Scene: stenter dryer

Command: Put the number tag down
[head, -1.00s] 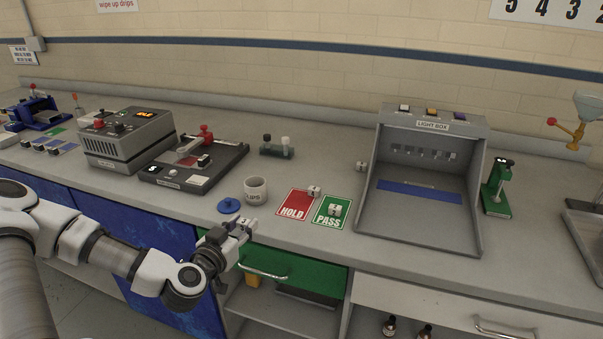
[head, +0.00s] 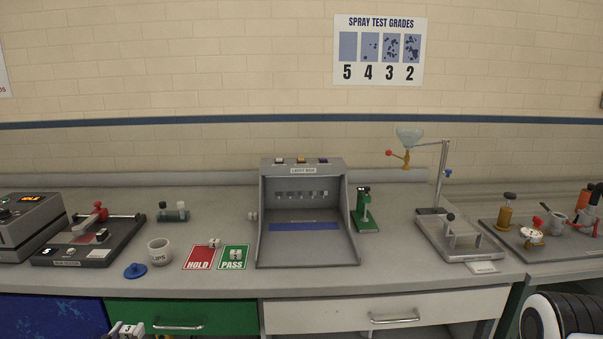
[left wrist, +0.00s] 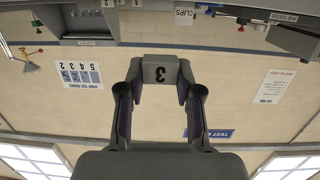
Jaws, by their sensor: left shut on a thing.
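My left gripper (head: 127,331) shows at the bottom left edge of the head view, in front of the bench. In the left wrist view it (left wrist: 160,88) is shut on a grey number tag (left wrist: 160,73) marked 3, held between the fingertips. Similar small tags are on the bench: one at the red HOLD card's (head: 199,259) upper right corner (head: 214,243), one on the green PASS card (head: 232,265), and a pale pair (head: 252,216) left of the light box (head: 307,259). My right gripper is not in view.
A blue lid (head: 135,271) and a CLIPS cup (head: 160,253) stand left of the HOLD card. A rub tester (head: 88,240) is farther left. A green stand (head: 365,215) and the spray stand (head: 460,240) are right of the light box. Bare bench lies along the front edge.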

